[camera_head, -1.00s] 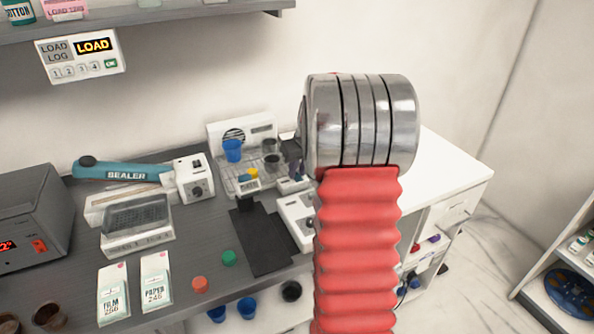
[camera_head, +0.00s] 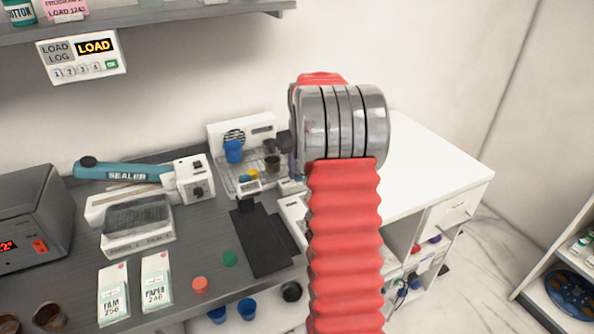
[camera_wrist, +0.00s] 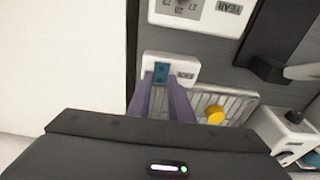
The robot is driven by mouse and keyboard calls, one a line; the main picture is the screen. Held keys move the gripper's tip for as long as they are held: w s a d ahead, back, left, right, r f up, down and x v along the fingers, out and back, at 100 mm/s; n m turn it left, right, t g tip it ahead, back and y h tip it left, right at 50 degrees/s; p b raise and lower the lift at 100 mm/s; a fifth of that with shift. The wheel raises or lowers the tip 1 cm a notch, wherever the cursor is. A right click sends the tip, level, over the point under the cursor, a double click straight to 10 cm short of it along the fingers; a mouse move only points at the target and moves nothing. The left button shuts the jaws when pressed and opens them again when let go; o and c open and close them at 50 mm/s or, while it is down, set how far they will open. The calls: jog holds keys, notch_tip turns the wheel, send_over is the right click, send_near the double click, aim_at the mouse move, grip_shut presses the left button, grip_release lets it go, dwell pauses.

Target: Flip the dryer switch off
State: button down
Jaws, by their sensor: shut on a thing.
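The dryer looks to be the white unit (camera_head: 262,130) with a round vent and a wire rack, at the back of the bench in the head view. Its rack (camera_wrist: 240,102) also shows in the wrist view. Beside the rack is a small white switch box (camera_wrist: 185,67) with a label that I cannot read surely. A teal switch (camera_wrist: 161,72) stands on this box. My gripper (camera_wrist: 159,80) has its purple fingertips on either side of the teal switch and is shut on it. In the head view my arm hides most of the switch box.
A blue cup (camera_head: 233,151) and a yellow piece (camera_wrist: 215,115) are at the rack. The teal sealer (camera_head: 125,171) lies to the left. A black mat (camera_head: 262,240) lies in front. The white counter top (camera_head: 430,165) on the right is clear.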

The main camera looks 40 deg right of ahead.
jog(key=shift+w, duration=0.1)
jog(key=c, duration=1.6)
grip_release()
jog(key=shift+r, duration=0.1)
jog(key=r, duration=0.4)
jog(key=s+r, duration=0.1)
jog(key=r, duration=0.8)
jog(key=shift+s+a+r, duration=0.2)
jog(key=shift+s+a, duration=0.1)
jog(key=shift+s, duration=0.1)
